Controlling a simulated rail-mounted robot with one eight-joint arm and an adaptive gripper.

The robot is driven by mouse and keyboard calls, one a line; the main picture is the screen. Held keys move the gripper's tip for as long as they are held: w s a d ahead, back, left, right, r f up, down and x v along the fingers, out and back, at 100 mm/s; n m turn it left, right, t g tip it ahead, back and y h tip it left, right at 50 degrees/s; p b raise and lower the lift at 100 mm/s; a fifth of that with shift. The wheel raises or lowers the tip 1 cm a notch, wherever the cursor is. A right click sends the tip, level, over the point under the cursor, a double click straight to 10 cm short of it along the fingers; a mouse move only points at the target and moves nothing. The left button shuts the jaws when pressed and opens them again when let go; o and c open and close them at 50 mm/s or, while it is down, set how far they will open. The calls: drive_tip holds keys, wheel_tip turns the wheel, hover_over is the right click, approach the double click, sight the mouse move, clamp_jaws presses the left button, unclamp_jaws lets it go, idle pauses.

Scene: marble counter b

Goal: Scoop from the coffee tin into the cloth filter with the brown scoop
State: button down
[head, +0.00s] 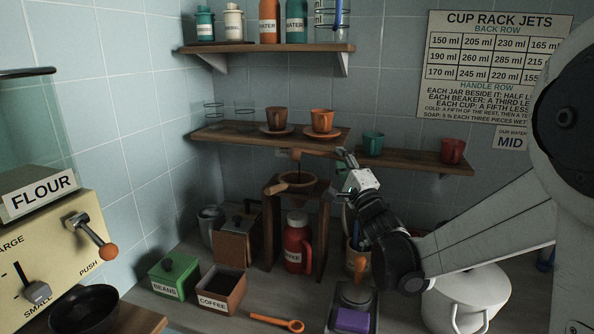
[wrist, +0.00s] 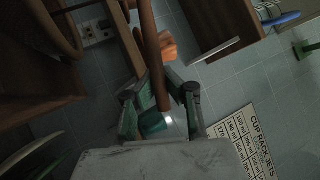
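My gripper (head: 345,163) is shut on the brown handle of the scoop (head: 296,154), high over the counter. The handle also runs between my fingers in the wrist view (wrist: 150,45). The scoop's head is above the cloth filter (head: 298,179), which sits in a wooden stand. A thin dark line shows between scoop and filter; it may be falling grounds. The inside of the filter is too small to make out. The filter's rim shows partly at the wrist view's upper left (wrist: 58,28). The coffee tin (head: 213,301) stands open on the counter with dark contents.
A wooden shelf with orange cups (head: 321,121), a teal cup (head: 373,143) and a red cup (head: 452,150) is close by my gripper. A red flask (head: 297,243) stands under the filter.

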drive_tip(key=shift+f+m+t+h+b, duration=0.45)
drive_tip(key=shift+f+m+b, duration=0.2)
drive_tip(key=shift+m+b, duration=0.35)
idle(0.5)
drive_tip(key=shift+r, duration=0.15)
idle(0.8)
